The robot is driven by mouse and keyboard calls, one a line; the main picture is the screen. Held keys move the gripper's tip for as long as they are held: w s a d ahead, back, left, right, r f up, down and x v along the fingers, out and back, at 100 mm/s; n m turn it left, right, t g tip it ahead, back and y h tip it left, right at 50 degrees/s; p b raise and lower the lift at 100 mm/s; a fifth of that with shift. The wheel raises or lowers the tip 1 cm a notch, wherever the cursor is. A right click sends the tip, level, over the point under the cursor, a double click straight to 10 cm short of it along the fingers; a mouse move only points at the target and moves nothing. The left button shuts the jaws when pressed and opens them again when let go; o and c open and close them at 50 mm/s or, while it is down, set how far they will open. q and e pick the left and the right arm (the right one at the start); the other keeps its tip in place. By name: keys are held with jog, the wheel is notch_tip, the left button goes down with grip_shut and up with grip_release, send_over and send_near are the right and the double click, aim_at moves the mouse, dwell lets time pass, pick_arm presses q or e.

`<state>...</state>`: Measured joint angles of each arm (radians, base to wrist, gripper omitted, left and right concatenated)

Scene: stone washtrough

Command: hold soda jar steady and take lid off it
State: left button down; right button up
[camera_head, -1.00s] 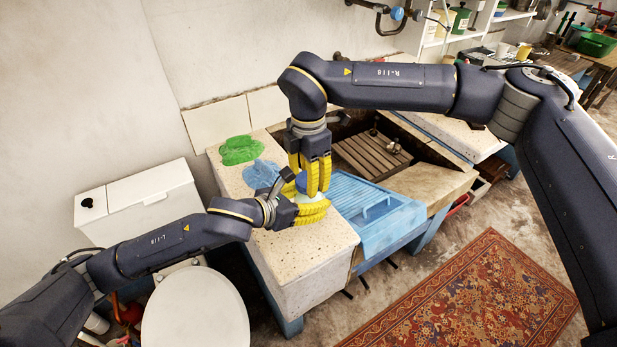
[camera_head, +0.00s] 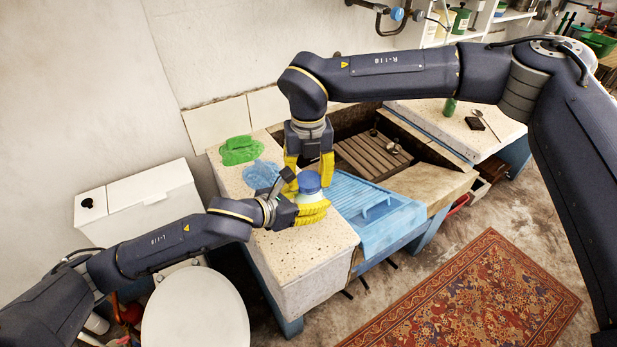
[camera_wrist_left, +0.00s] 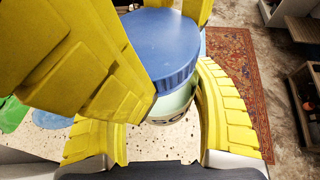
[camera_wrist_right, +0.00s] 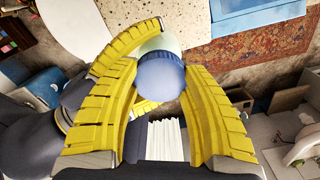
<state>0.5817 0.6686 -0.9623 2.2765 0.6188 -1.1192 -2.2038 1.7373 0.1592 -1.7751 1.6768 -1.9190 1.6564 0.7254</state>
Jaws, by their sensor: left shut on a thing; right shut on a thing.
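The soda jar (camera_head: 314,196) is a pale jar standing on the speckled stone slab. Its blue lid (camera_head: 309,181) sits on top. In the left wrist view the jar (camera_wrist_left: 172,108) shows part of a dark-lettered label under the lid (camera_wrist_left: 165,45). My left gripper (camera_head: 312,212) is shut on the jar's body, its yellow fingers around it from the side. My right gripper (camera_head: 309,172) points down from above, shut on the lid with a finger on either side. In the right wrist view the lid (camera_wrist_right: 161,77) lies between its fingertips. I cannot tell whether the lid has loosened.
A green cloth (camera_head: 240,150) and a blue cloth (camera_head: 262,174) lie on the slab (camera_head: 305,250) left of the jar. A blue ribbed drainer (camera_head: 375,205) is close on the right. Behind is the trough with a wooden rack (camera_head: 368,155). The slab's front is clear.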

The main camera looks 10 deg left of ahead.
jog(key=o, duration=1.3)
jog(key=shift+c, duration=0.2)
